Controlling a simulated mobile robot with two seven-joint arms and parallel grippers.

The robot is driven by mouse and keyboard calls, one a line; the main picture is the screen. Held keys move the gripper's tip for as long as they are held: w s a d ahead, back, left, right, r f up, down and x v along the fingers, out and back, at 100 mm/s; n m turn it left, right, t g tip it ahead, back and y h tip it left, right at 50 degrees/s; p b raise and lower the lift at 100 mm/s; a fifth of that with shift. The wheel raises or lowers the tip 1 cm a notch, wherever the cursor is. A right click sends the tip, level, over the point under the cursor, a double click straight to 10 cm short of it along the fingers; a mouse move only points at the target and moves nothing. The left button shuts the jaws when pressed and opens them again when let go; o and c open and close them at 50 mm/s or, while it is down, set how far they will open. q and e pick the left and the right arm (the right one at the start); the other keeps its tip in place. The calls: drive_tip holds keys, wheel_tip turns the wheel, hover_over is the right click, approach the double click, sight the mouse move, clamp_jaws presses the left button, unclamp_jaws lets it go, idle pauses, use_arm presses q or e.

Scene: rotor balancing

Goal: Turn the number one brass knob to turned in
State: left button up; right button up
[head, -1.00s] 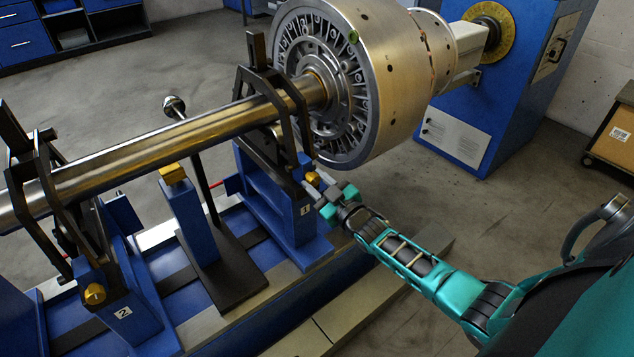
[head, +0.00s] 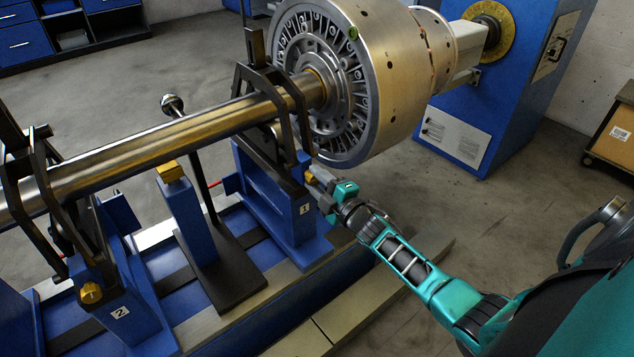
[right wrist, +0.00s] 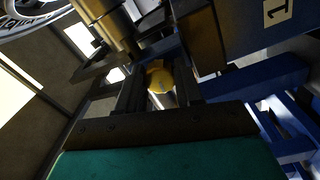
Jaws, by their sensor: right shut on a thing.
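The number one brass knob (right wrist: 160,78) shows between the two fingers of my right gripper in the right wrist view. In the head view only a bit of the knob (head: 310,178) shows at the fingertips, on the blue stand marked 1 (head: 285,205). My right gripper (head: 317,180) is shut on this knob, reaching in from the right. The "1" label (right wrist: 278,9) shows at the top right of the right wrist view. My left gripper is not in view.
A second brass knob (head: 91,293) sits on the stand marked 2 (head: 135,318). A steel shaft (head: 170,142) runs above the stands to a large rotor (head: 395,75). Black brackets (head: 296,115) rise close to my right gripper. Open floor (head: 440,205) lies to the right.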

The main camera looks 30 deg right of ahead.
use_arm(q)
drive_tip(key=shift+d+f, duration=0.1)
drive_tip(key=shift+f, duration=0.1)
use_arm(e)
drive_tip(key=shift+n, duration=0.7)
drive_tip(key=o, duration=1)
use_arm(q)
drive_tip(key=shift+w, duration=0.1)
use_arm(e)
drive_tip(key=shift+o, duration=0.2)
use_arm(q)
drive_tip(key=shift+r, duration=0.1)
use_arm(e)
drive_tip(key=shift+s, duration=0.1)
drive_tip(key=shift+s, duration=0.3)
use_arm(q)
drive_tip(key=p, duration=0.1)
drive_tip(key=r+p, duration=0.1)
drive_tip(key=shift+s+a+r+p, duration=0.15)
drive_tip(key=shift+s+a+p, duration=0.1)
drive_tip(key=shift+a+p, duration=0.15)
use_arm(e)
drive_tip(key=s+d, duration=0.1)
drive_tip(key=s, duration=1.1)
drive_tip(key=shift+f, duration=0.2)
